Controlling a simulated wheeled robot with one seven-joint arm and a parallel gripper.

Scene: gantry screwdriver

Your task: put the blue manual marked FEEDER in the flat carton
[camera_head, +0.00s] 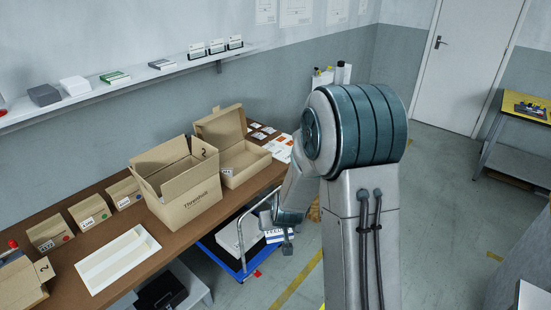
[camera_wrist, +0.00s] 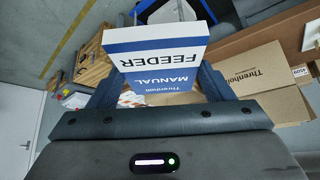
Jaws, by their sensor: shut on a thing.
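My gripper (camera_wrist: 158,82) is shut on the blue and white manual (camera_wrist: 155,42) marked FEEDER, which stands out between its two fingers in the wrist view. The manual's lettering appears upside down there. In the head view my gripper (camera_head: 287,243) hangs low beside the table's right edge, partly hidden by my arm. The flat carton (camera_head: 233,177) is a shallow brown box on the table with its lid raised at the back. A white label is on its front. My gripper is to the right of it and apart from it.
A tall open carton (camera_head: 188,210) marked Threnholt stands directly left of the flat carton. Small labelled boxes (camera_head: 88,212) and a white tray (camera_head: 118,262) lie farther left. A blue cart (camera_head: 222,252) with a metal handle is below the table edge. Cards (camera_head: 268,130) lie behind.

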